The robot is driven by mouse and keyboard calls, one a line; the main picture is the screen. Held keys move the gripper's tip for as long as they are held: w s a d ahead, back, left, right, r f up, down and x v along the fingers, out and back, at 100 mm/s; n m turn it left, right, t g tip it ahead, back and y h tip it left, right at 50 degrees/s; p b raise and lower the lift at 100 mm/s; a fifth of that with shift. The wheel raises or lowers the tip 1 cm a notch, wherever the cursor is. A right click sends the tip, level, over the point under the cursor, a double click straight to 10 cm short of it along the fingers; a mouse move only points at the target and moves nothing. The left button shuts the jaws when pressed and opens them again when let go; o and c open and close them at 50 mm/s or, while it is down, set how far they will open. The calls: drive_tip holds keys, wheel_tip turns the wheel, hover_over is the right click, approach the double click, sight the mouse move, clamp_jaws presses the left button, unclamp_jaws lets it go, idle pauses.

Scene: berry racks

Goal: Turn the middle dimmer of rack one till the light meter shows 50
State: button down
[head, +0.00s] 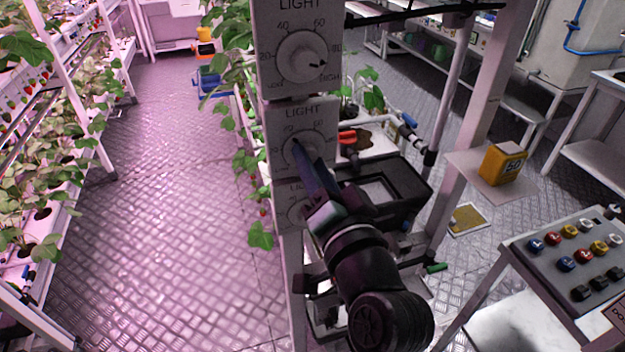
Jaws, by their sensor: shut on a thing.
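Three white dimmer boxes marked LIGHT stand one above another on a post in the middle of the head view. The middle dimmer (285,131) has a round knob and a printed scale. My gripper (299,148) reaches up to this knob from the lower right and is shut on it, covering much of it. The upper dimmer (303,58) is clear, its pointer to the lower right. The lower dimmer (291,207) is partly hidden by my gripper. The yellow light meter (503,165) sits on a small shelf at right; its dark figures are too small to read surely.
A grey button panel (570,250) with several coloured buttons stands at lower right. Strawberry racks (75,170) line the left side. A black tray (405,187) lies just right of my gripper. The aisle floor (170,190) on the left is clear.

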drive_tip(key=shift+f+n+b, duration=0.1)
drive_tip(key=shift+n+b, duration=1.4)
drive_tip(key=shift+n, duration=0.5)
drive_tip(key=c, duration=0.5)
unclamp_jaws()
drive_tip(key=b+v, duration=0.2)
drive_tip(key=v, duration=1.1)
drive_tip(key=shift+d, duration=0.1)
